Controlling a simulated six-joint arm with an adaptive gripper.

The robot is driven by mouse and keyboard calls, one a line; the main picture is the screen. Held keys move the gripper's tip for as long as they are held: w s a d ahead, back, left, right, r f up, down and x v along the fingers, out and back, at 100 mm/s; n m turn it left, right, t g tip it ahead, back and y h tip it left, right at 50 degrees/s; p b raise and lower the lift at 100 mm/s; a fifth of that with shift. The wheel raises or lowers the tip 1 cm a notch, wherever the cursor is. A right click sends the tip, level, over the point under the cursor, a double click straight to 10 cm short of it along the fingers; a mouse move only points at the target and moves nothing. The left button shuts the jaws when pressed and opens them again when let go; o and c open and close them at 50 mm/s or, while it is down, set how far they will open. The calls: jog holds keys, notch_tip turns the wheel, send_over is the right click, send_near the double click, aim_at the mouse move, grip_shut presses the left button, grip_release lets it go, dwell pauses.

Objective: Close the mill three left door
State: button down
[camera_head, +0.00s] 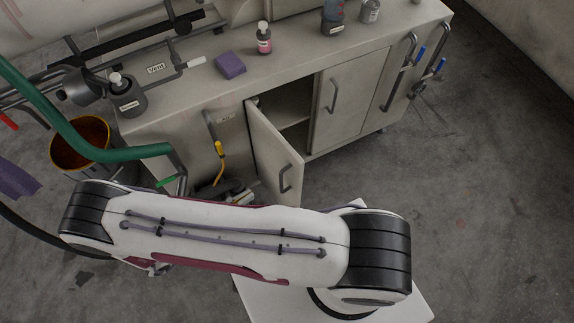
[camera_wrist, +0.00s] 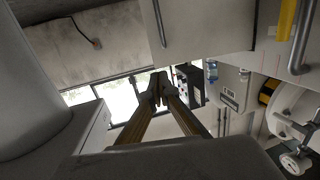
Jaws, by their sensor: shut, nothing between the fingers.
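The cabinet (camera_head: 160,160) is a grey-beige bench unit with a flat top. Its left door (camera_head: 272,150) stands swung well open, showing a dark interior with a shelf. A grey bar handle (camera_head: 286,178) is on this door near its free edge. The right door (camera_head: 338,98) beside it looks shut. My gripper (camera_wrist: 162,88) shows in the wrist view with its fingertips together and nothing between them. In the head view I cannot make it out; my arm crosses the foreground below the open door. In the wrist view a pale panel (camera_wrist: 205,25) with a handle shows above the fingers; I cannot tell which panel.
A green pipe (camera_head: 80,140) and a yellow-rimmed bucket (camera_head: 82,145) stand left of the cabinet. A yellow-ended hose (camera_head: 219,150) hangs beside the open door. Bottles and a purple block (camera_head: 230,65) stand on top. The floor to the right (camera_head: 470,190) is clear.

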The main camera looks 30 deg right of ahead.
aim_at(297, 161)
jog(key=shift+s+d+r+h, duration=0.15)
jog(key=shift+r+h, duration=0.25)
jog(key=shift+r, duration=0.6)
jog(key=shift+w+d, duration=0.4)
jog(key=shift+d, duration=1.9)
jog(key=shift+w+d, duration=0.45)
jog(key=shift+d, duration=1.8)
jog(key=shift+w+d, duration=0.4)
jog(key=shift+d, duration=1.9)
jog(key=shift+d, duration=0.2)
